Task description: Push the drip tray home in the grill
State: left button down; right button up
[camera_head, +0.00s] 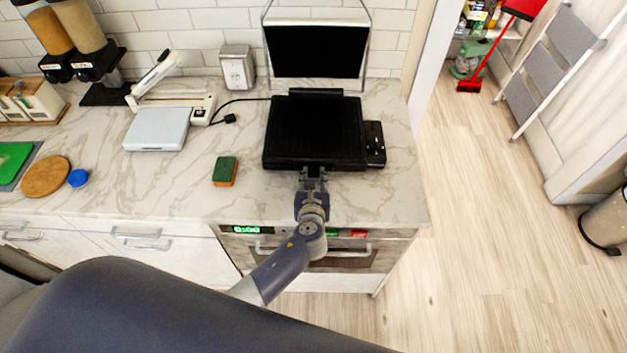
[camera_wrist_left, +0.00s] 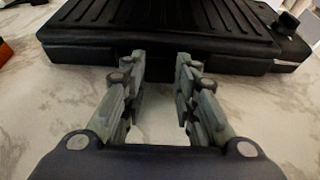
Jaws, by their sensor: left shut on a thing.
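The black grill (camera_head: 314,128) stands on the marble counter with its lid raised, and its ridged plate also shows in the left wrist view (camera_wrist_left: 170,14). The drip tray (camera_wrist_left: 160,59) is a dark piece low at the grill's front, hard to tell from the black housing. My left gripper (camera_head: 313,172) is at the middle of the grill's front edge. In the left wrist view its two fingers (camera_wrist_left: 160,72) stand apart, with the dark tray front between their tips. The tips hide part of the tray, and how far it sticks out is unclear. My right gripper is not in view.
A control box with a knob (camera_head: 375,143) is on the grill's right side. A green and orange sponge (camera_head: 225,171) lies to the left, and a white scale-like device (camera_head: 158,129) stands beyond it. The counter in front of the grill is clear.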

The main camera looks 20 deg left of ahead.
pick_arm(q)
jog(key=shift+w+a, duration=0.1)
jog(key=shift+w, duration=0.25)
jog(key=c, duration=1.2)
grip_release()
jog(key=shift+s, duration=0.15)
jog(key=v, duration=1.2)
